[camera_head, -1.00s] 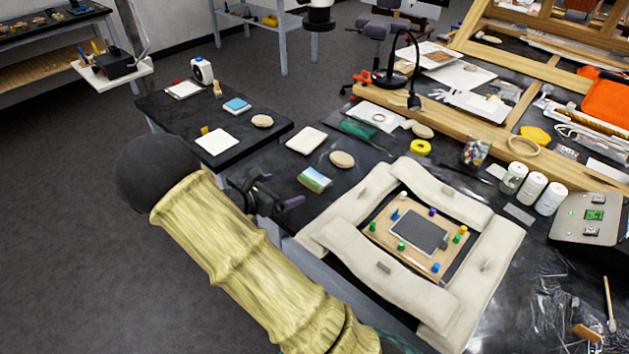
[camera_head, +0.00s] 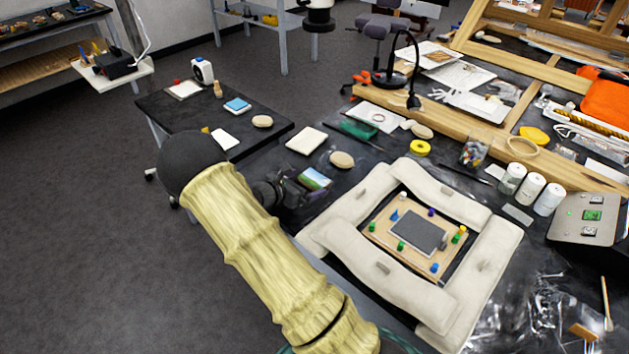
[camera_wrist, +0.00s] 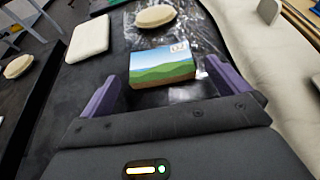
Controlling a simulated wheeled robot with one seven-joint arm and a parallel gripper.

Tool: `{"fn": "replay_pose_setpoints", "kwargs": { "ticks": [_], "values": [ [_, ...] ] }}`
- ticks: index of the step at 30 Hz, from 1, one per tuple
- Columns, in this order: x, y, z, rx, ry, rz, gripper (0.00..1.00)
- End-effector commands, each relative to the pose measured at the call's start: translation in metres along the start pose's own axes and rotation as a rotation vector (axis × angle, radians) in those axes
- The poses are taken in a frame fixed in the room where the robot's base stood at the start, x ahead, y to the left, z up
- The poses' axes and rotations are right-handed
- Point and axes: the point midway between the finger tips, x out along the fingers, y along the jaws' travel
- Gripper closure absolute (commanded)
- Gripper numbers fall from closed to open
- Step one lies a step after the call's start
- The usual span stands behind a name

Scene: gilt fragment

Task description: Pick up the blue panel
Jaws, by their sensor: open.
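A small panel painted with blue sky and green hills (camera_head: 315,178) lies on the dark bench, left of the padded frame. In the wrist view the painted panel (camera_wrist: 162,66) lies just ahead of my gripper, between the lines of its two purple fingers. My gripper (camera_wrist: 160,88) is open and empty, one finger at each side of the panel's near edge; I cannot tell whether they touch it. In the head view my gripper (camera_head: 293,190) partly covers the panel's left side. Another small panel with a plain blue top (camera_head: 237,105) lies on the black side table.
Cream padded bolsters (camera_head: 348,222) surround a board with a grey plate (camera_head: 418,231), right of my gripper. A white tile (camera_head: 306,140) and an oval pale stone (camera_head: 342,160) lie beyond the painted panel. A wooden beam (camera_head: 440,122) runs behind.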

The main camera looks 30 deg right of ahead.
Motion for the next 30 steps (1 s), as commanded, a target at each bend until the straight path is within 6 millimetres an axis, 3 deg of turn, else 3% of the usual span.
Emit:
{"fn": "replay_pose_setpoints", "kwargs": {
  "ticks": [3,7,23,30],
  "values": [
    [0.02,-0.001,0.002,0.0,-0.001,-0.003,0.0],
    [0.032,-0.001,0.001,0.0,0.0,-0.001,0.0],
    [0.034,0.0,0.001,0.0,0.0,0.0,0.0],
    [0.034,0.0,0.001,0.0,0.0,0.0,0.43]
  ]
}}
